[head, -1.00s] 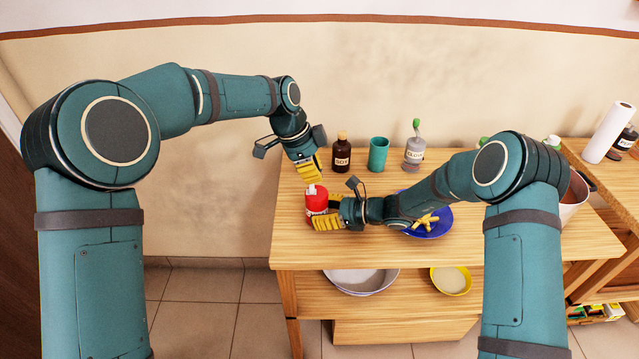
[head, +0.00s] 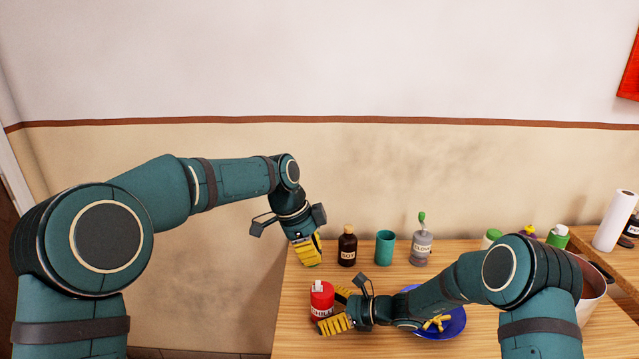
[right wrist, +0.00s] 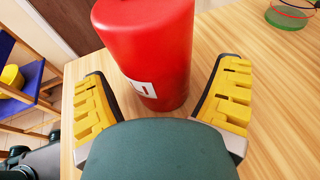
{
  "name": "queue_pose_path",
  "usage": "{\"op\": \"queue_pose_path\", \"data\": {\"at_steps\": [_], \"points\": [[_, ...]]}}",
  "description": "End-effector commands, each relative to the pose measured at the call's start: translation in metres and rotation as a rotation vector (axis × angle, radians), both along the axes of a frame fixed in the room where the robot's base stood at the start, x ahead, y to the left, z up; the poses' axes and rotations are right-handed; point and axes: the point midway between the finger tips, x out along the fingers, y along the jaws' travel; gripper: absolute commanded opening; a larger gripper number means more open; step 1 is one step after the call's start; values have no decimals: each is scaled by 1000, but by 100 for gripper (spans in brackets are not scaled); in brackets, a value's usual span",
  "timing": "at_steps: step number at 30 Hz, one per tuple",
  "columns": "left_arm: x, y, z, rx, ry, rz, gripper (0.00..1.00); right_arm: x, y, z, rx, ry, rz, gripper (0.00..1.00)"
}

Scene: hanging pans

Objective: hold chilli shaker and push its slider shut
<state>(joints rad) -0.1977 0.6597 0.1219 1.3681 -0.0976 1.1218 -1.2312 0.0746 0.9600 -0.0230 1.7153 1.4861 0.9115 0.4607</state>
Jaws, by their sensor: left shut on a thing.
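The chilli shaker (head: 321,300) is a red can with a white label and a white top piece, upright at the table's left front. The slider's state is too small to tell. My right gripper (head: 337,309) is open around it from the right. In the right wrist view the shaker (right wrist: 150,50) stands between the spread yellow fingers (right wrist: 162,103), with gaps on both sides. My left gripper (head: 307,252) is above and behind the shaker, apart from it. Its yellow fingers are shut together, and what they hold is hidden.
A dark bottle (head: 347,246), a teal cup (head: 385,247) and a grey shaker (head: 421,245) with a green top stand along the back. A blue plate (head: 455,329) with yellow food lies under my right forearm. Bare wood (head: 300,325) lies left of the chilli shaker.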

Motion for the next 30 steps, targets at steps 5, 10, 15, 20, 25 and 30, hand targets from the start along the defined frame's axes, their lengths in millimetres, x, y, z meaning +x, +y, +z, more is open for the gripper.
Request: {"op": "queue_pose_path", "data": {"at_steps": [5,10,15,20,25,30], "points": [[0,0,0,0,0,0,0,0,0,1,1,0,0,88],[0,0,0,0,0,0,0,-3,-11,4,2,-1,-1,88],[0,0,0,0,0,0,0,-11,-39,13,1,-1,-5,88],[0,0,0,0,0,0,0,-21,-69,23,1,-1,-4,88],[0,0,0,0,0,0,0,-29,-94,31,0,-1,-2,88],[0,0,0,0,0,0,0,-33,-107,35,1,-1,0,88]]}}
